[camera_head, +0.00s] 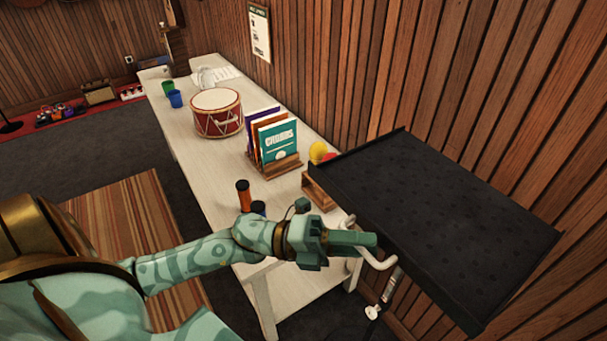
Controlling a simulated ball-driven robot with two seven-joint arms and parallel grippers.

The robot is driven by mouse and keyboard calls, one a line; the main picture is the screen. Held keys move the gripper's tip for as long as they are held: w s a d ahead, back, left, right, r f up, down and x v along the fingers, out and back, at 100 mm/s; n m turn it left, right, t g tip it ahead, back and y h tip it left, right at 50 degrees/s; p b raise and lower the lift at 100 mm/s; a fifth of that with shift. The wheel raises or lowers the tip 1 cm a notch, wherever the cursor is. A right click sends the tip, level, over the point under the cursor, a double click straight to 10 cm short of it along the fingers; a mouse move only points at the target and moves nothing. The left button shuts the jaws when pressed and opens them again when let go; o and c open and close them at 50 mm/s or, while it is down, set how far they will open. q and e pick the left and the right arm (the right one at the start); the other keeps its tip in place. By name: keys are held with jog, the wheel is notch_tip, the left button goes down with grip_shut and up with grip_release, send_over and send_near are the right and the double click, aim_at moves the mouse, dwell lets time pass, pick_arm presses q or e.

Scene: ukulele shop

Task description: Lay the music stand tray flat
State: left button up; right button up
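The music stand tray (440,215) is a wide black panel with a raised lip, at the right in the head view. Its face shows broadly from above; I cannot tell its exact tilt. A white bent handle (381,262) sticks out at its left edge, above the stand's pole (385,293). My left gripper (365,240) is at this handle, just left of the tray's near-left edge. Its fingers overlap the handle and hide part of it. I cannot tell whether they close on it. My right gripper is not in view.
A long pale table (205,150) runs along the wood-slat wall. A striped rug (125,220) lies on the floor left.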

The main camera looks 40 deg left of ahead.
pick_arm(q)
jog(key=shift+s+a+f, duration=0.15)
jog(key=shift+a+f, duration=0.05)
jog(key=shift+a, duration=0.15)
jog(key=b+v, duration=0.3)
jog(key=v, duration=1.2)
jog(key=shift+a+b, duration=0.25)
jog(key=shift+b, duration=0.05)
jog(key=shift+s, duration=0.1)
